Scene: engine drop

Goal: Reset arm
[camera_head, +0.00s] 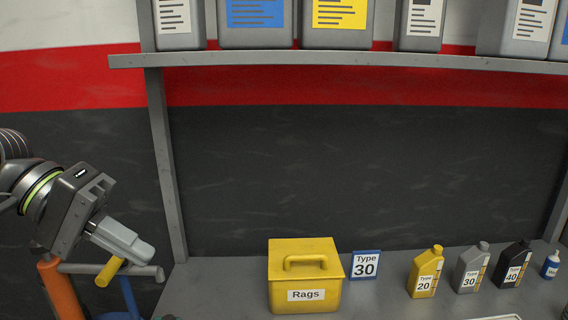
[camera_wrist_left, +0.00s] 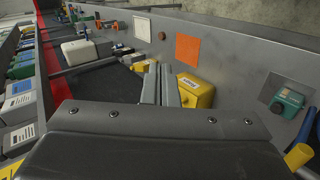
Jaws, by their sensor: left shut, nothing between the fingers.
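My left gripper (camera_head: 124,246) is at the left of the head view, beside the left end of the bench and clear of the bottles and the rags box. Its fingers are shut with nothing between them. The left gripper (camera_wrist_left: 160,84) also shows in the left wrist view, its two fingers close together. My right gripper is in neither view.
Yellow (camera_head: 425,272), grey (camera_head: 470,268) and black (camera_head: 512,265) bottles stand to the right. A shelf (camera_head: 350,58) with large containers spans the top.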

